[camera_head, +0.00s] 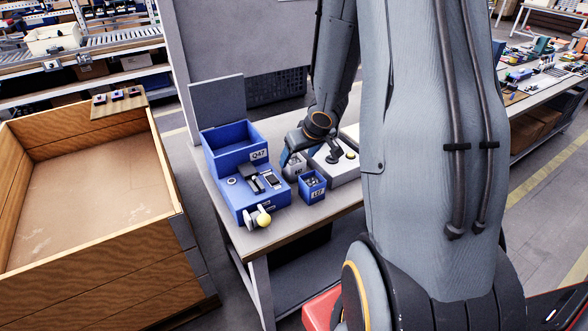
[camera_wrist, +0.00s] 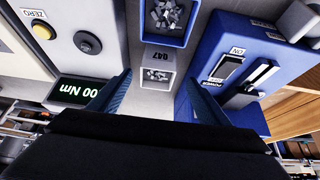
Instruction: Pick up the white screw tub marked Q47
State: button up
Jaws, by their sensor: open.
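The white screw tub (camera_wrist: 143,64) stands on the bench and holds grey screws. In the wrist view its label reads Q47, upside down. My gripper (camera_wrist: 155,92) is open, its two blue fingers on either side of the near part of the picture, with the tub between and just beyond the tips. I cannot tell how far above the tub the fingers are. In the head view the tub (camera_head: 297,171) is partly hidden by my gripper (camera_head: 288,158) above it. A large blue bin (camera_head: 233,147) also carries a Q47 label.
A blue tub of screws (camera_head: 312,189) stands close in front of the white one. The blue screwdriver fixture (camera_head: 258,203) is on the left. A white device (camera_head: 343,171) with a knob, a yellow button and a display is on the right. A wooden crate (camera_head: 100,262) stands left of the bench.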

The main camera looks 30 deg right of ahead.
jog(key=x, duration=0.2)
jog(key=b+x, duration=0.1)
jog(key=x, duration=0.5)
jog(key=shift+d+f+b, duration=0.1)
jog(key=shift+d+b, duration=0.15)
jog(key=shift+b, duration=0.15)
jog(key=shift+c, duration=0.2)
